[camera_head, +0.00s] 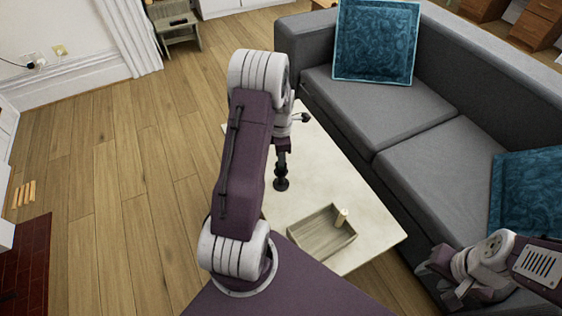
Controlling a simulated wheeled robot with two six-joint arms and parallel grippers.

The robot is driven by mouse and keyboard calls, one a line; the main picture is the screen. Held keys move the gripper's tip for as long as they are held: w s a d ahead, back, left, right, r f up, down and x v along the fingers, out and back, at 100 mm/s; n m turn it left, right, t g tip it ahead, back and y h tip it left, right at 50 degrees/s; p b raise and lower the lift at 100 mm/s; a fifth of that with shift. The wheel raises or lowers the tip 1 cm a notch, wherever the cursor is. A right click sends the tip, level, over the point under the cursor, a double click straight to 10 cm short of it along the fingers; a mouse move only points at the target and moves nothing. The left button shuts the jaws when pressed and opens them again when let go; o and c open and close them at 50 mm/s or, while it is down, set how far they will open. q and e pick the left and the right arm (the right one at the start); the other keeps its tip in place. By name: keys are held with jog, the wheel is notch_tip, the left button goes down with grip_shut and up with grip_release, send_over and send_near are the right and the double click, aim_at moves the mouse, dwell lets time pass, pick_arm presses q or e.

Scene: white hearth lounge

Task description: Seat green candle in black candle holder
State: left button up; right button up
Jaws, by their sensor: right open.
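The black candle holder (281,185) stands upright on the pale coffee table, near the middle of the view. My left gripper (283,150) points down directly above the holder, largely hidden by my arm. Its fingers are too small and dark to tell whether they are open or shut, or whether they touch the holder. I cannot make out a green candle. A short cream-yellow candle (342,217) stands at the right end of a wooden tray. My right gripper (440,278) is open and empty at the lower right, apart from these things.
The coffee table (378,232) carries the wooden tray (310,240) near its front edge. A grey sofa (440,165) with blue cushions runs along the right, close to the table. Open wooden floor lies to the left.

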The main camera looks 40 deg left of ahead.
pick_arm(q)
grip_shut()
jog(key=shift+r, duration=0.3)
jog(key=r, duration=0.1)
jog(key=r+p, duration=0.1)
jog(key=r, duration=0.1)
jog(key=r+p, duration=0.1)
jog(key=shift+d+r, duration=0.15)
jog(key=shift+d, duration=0.1)
jog(key=d+r+p, duration=0.2)
jog(key=d+r, duration=0.4)
jog(key=d, duration=0.5)
jog(key=shift+s, duration=0.45)
jog(key=a+f+b, duration=0.1)
jog(key=a+f, duration=0.1)
jog(key=a, duration=0.1)
jog(key=a+f, duration=0.2)
jog(key=a, duration=0.2)
jog(key=a+f+b, duration=0.1)
jog(key=a+f, duration=0.2)
jog(key=a, duration=0.1)
jog(key=shift+w+b, duration=0.35)
jog(key=shift+w, duration=0.05)
jog(key=shift+a+f, duration=0.15)
jog(key=shift+f, duration=0.75)
jog(key=shift+a+f, duration=0.15)
jog(key=shift+f, duration=0.7)
